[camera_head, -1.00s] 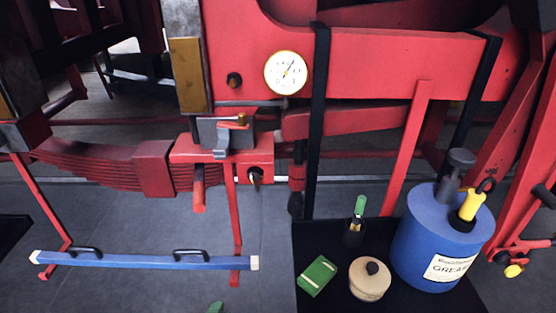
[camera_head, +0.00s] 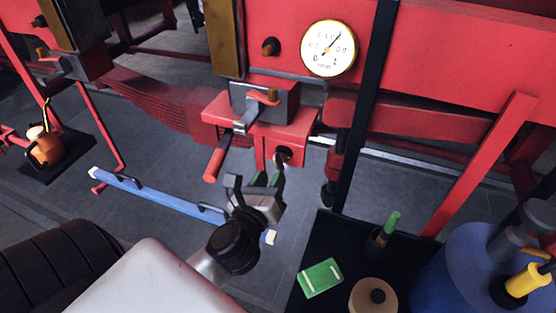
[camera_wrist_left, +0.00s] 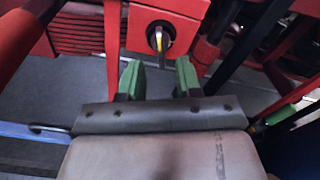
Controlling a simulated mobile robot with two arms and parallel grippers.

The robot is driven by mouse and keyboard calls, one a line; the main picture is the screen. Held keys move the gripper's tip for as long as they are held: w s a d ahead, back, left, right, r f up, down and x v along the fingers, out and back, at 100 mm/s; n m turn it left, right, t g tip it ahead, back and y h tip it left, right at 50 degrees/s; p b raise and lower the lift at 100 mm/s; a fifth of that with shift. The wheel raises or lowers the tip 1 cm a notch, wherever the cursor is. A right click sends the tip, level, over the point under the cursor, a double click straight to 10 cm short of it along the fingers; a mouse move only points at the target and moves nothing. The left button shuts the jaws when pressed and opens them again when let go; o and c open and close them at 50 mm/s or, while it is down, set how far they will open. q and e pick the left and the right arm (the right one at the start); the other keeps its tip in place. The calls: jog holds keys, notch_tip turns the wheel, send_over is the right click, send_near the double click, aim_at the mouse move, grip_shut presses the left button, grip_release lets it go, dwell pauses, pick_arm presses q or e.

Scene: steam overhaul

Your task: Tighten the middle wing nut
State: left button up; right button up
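My left gripper (camera_head: 268,180) reaches up from below toward a red block (camera_head: 262,130) under the frame. Its two green fingers are apart in the left wrist view (camera_wrist_left: 159,80), with nothing between them. A small metal fitting (camera_head: 283,154) with a dark round base sits on the block's front face. In the left wrist view the fitting (camera_wrist_left: 158,38) is pale with a yellowish tip, ahead of the gap and not touched. I cannot tell for sure that it is the middle wing nut. My right gripper is not in view.
A red handle (camera_head: 215,163) hangs left of the block. A blue bar (camera_head: 155,195) with black handles lies low at left. A white gauge (camera_head: 328,48) is above.

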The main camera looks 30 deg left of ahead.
aim_at(280, 161)
pick_arm(q)
jog(key=p+x, duration=0.1)
jog(key=x, duration=0.3)
jog(key=shift+w, duration=0.2)
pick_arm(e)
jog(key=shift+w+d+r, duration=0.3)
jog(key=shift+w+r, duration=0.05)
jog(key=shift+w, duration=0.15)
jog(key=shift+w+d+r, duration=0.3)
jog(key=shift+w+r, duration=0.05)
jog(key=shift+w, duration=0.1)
pick_arm(q)
jog(key=shift+c, duration=0.5)
grip_shut()
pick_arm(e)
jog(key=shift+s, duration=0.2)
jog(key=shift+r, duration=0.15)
